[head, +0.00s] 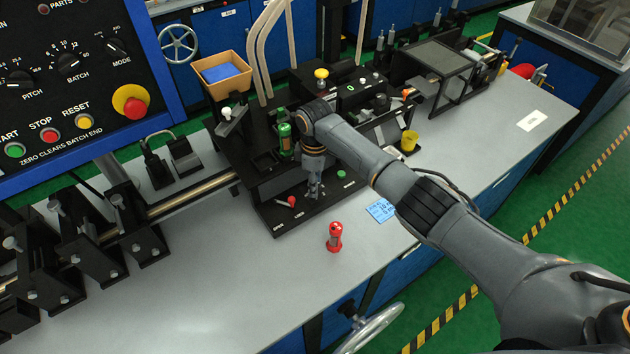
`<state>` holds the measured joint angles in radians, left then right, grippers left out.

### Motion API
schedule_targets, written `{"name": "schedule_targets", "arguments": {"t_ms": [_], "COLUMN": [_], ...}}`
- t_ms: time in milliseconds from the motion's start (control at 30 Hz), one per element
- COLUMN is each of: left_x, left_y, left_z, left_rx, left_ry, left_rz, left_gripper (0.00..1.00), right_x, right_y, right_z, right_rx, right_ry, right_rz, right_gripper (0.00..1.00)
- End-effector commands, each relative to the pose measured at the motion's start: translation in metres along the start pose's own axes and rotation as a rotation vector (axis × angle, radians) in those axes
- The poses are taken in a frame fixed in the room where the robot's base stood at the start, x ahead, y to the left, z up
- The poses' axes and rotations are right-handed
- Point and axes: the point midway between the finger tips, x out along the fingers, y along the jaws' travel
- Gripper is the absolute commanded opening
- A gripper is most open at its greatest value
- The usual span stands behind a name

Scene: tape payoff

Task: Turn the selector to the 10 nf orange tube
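A red tube-shaped piece with a dark window (334,238) stands upright on the grey bench, in front of the black fixture. A similar green piece (285,140) stands upright in the fixture, left of my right arm. A black base plate (265,211) with small white labels carries a red-knobbed lever (290,202). A blue card (381,210) with writing, partly legible as 10 and 5, lies on the bench to the right. My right gripper (314,192) points down over the base plate, right of the red knob. Its fingers are too small to judge. I cannot tell which part is the selector.
A control panel (60,120) with knobs and buttons fills the upper left. A row of black brackets (80,240) lines the left. The bench front (230,300) is clear.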

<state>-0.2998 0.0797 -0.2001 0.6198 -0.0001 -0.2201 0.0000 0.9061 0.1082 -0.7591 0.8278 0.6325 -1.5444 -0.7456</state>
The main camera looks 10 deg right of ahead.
Motion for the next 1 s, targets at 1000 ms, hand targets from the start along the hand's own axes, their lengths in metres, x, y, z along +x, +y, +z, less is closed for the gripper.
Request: {"name": "schedule_targets", "arguments": {"t_ms": [1000], "left_x": [0.0], "left_y": [0.0], "left_z": [0.0], "left_rx": [0.0], "left_ry": [0.0], "left_rz": [0.0], "left_gripper": [0.5], "right_x": [-0.111], "right_y": [0.001], "right_z": [-0.001], "right_rx": [0.001], "right_ry": [0.001], "right_rz": [0.003], "right_gripper": [0.52]}}
